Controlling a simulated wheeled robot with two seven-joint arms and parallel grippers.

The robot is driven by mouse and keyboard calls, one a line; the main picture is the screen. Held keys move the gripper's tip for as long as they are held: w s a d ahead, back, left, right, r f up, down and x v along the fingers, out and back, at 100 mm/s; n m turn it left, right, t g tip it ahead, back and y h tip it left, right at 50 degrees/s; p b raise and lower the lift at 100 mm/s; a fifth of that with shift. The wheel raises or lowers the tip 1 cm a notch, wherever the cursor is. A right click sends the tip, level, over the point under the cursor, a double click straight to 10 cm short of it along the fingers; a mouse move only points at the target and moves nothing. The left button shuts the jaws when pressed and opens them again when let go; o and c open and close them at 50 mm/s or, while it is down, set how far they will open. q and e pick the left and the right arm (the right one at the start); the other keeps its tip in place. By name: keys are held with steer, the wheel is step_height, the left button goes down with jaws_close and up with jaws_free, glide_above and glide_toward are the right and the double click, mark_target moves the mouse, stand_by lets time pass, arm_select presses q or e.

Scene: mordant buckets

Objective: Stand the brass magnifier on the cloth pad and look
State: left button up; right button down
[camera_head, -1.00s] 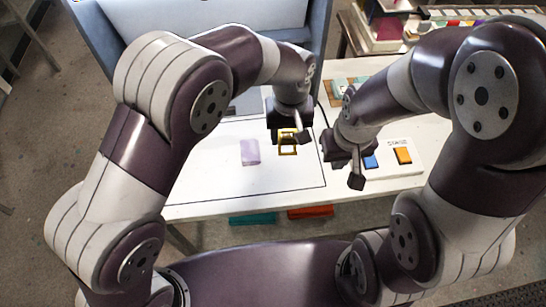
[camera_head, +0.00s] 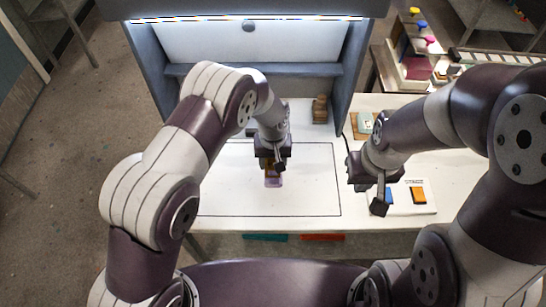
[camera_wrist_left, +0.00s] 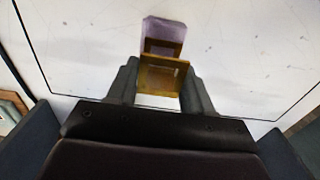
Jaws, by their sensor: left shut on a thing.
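The brass magnifier (camera_wrist_left: 178,66) is a square, folded yellow-brown frame. It is held between the fingers of my left gripper (camera_wrist_left: 160,92), which is shut on it. In the head view my left gripper (camera_head: 273,163) points down at the lilac cloth pad (camera_head: 274,183), and the magnifier is mostly hidden by the fingers. In the wrist view the pad (camera_wrist_left: 163,28) shows just beyond the magnifier and partly behind it. I cannot tell whether the magnifier touches the pad. My right gripper (camera_head: 370,190) hangs beside the blue button; its jaw opening is unclear.
A black outline marks the white table (camera_head: 310,195) around the pad; its inside is otherwise mostly clear. A panel with blue and orange buttons (camera_head: 418,196) lies to the right. A brown stacked object (camera_head: 320,109) stands at the back, under the lit grey booth (camera_head: 250,42).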

mark_target(273, 161)
arm_select(q)
steer(key=shift+d+f, duration=0.1)
steer(key=shift+f, duration=0.05)
steer(key=o, duration=1)
steer(key=shift+o, duration=0.2)
steer(key=shift+r, duration=0.3)
step_height(273, 161, up, 11)
steer(key=b, duration=0.4)
steer(key=s+a+r+t, duration=0.1)
steer(key=s+a+r, duration=0.1)
steer(key=s+a, duration=1.4)
steer(key=shift+s+a, duration=0.2)
steer(key=shift+a, duration=1)
